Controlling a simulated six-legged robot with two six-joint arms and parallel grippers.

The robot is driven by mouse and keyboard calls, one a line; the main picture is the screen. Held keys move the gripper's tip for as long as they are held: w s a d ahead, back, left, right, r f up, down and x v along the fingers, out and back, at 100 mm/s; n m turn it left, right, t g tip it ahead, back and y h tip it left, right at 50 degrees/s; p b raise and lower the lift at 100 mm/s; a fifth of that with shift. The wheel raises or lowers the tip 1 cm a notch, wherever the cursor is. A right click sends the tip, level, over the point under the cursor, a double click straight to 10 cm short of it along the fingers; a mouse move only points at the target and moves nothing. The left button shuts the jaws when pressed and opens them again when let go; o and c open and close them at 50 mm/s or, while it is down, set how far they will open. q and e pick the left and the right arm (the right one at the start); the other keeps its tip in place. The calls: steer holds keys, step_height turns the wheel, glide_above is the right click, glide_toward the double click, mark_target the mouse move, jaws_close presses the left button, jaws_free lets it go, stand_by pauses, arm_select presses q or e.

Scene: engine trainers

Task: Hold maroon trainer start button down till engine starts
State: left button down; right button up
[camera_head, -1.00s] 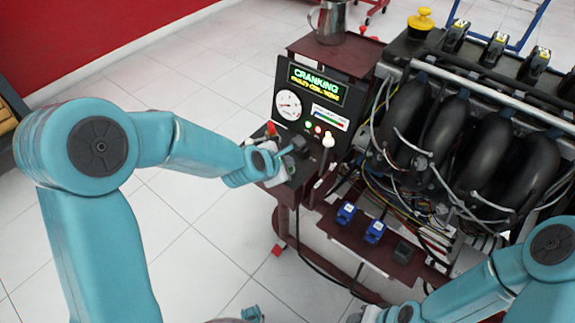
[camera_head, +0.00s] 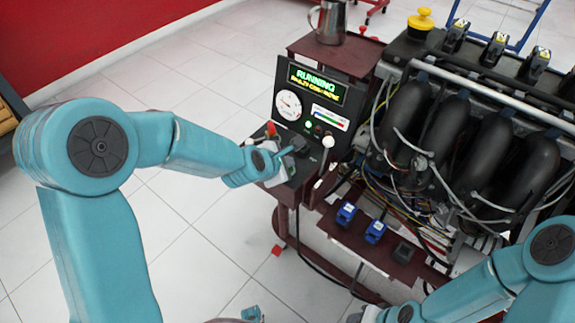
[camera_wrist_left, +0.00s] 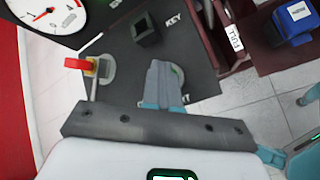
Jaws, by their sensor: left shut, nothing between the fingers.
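The maroon trainer (camera_head: 310,50) stands at centre, with a lit display (camera_head: 317,83) reading RUNNING. My left gripper (camera_head: 297,148) is at the flat panel below the dial. In the left wrist view, my left fingers (camera_wrist_left: 165,77) are shut together with nothing between them. Their tips are over a round button with a green edge (camera_wrist_left: 179,73), mostly covered by them. I cannot tell whether the button is pressed in.
A black key switch (camera_wrist_left: 146,30) and a red-yellow knob (camera_wrist_left: 82,65) sit close to my left fingers. A white-knobbed lever (camera_head: 328,142) stands right of them. Blue boxes (camera_head: 346,212) sit on a lower shelf; the engine (camera_head: 455,135) is at right.

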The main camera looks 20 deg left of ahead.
stand_by(0.6)
arm_select(q)
steer(key=shift+r+p, duration=0.7)
steer(key=shift+r, duration=0.25)
steer(key=shift+r+p, duration=2.15)
steer(key=shift+r, duration=0.35)
